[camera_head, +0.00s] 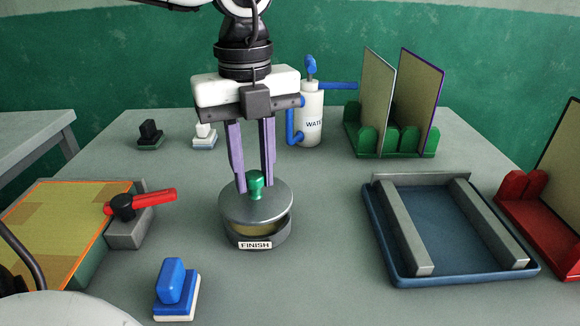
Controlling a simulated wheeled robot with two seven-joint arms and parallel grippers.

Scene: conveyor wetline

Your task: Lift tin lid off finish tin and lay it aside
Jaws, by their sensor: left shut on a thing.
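The finish tin (240,236) is a short, round grey tin near the middle of the table, with a FINISH label on its front. The tin lid (232,207) is a grey disc with a green knob (256,187) on top. My left gripper (255,182) points down from above, its two purple fingers shut on the green knob. The lid is over the tin, with a gap at the front where yellowish contents show. The back rim of the tin is hidden by the lid. My right gripper is not in view.
A blue tray (375,225) with grey rails is at right. A blue-handled block (172,285) is in front at left. A red-handled clamp (155,198) and orange-edged board (45,215) are at left. A water bottle (312,112) and green rack (358,138) stand behind. Table beside the tin is bare.

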